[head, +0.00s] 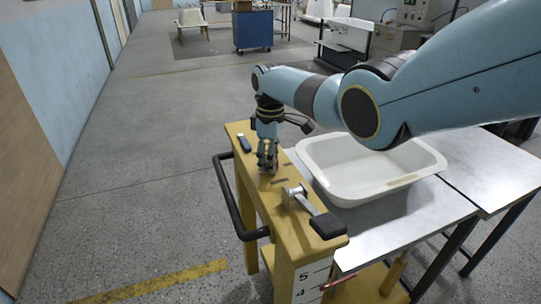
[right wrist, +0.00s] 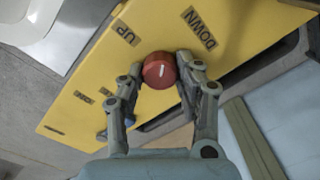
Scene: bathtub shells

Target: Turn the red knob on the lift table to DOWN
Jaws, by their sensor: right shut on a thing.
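The red knob (right wrist: 157,72) is round with a white mark and sits on the yellow panel of the lift table (right wrist: 85,75). In the right wrist view its mark points roughly toward the gap between the UP label (right wrist: 126,32) and the DOWN label (right wrist: 198,29). My right gripper (right wrist: 158,78) is shut on the knob, a finger on each side. In the head view my right gripper (head: 267,166) reaches down onto the yellow top (head: 258,190) and hides the knob. My left gripper is in neither view.
A white tub shell (head: 345,190) rests on the metal tabletop right of the yellow post. A black rail (head: 232,205) runs along the left side. Floor at left is clear.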

